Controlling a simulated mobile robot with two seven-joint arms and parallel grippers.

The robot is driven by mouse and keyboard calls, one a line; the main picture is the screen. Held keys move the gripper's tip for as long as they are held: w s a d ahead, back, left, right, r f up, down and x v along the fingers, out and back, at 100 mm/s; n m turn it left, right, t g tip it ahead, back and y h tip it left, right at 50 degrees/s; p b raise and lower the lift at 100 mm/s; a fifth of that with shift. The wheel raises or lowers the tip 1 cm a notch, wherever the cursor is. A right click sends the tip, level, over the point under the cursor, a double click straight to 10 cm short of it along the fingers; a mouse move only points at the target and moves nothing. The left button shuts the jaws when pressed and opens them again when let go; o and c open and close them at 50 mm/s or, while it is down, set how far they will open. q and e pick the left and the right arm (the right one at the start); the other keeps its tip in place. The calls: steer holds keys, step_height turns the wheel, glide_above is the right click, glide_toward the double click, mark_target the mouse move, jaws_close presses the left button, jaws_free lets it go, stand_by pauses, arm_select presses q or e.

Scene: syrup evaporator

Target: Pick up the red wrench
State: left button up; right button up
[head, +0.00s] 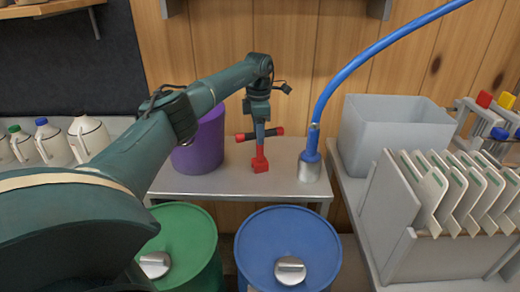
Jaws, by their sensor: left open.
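The red wrench (260,162) stands upright on the grey metal table, its red block-like end at the bottom. A dark crossbar with red ends shows just above it and appears to be part of it. My left gripper (259,124) points down from above at the crossbar, in line with the wrench. Its jaws are open, but the fingers are small and overlap the upper part of the wrench, so I cannot tell whether they touch it. My right gripper is out of view.
A purple bucket (203,143) stands left of the wrench, and a blue hose with a metal fitting (310,168) stands to the right. Green (181,231) and blue drums (289,245) are in front. A grey bin (392,131) and a rack (395,203) stand further right.

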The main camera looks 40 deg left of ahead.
mark_target(260, 161)
arm_select(q)
steer(key=f, duration=0.5)
steer(key=shift+s+d+f, duration=0.1)
steer(key=shift+s+d, duration=0.05)
steer(key=shift+d, duration=0.2)
jaws_close()
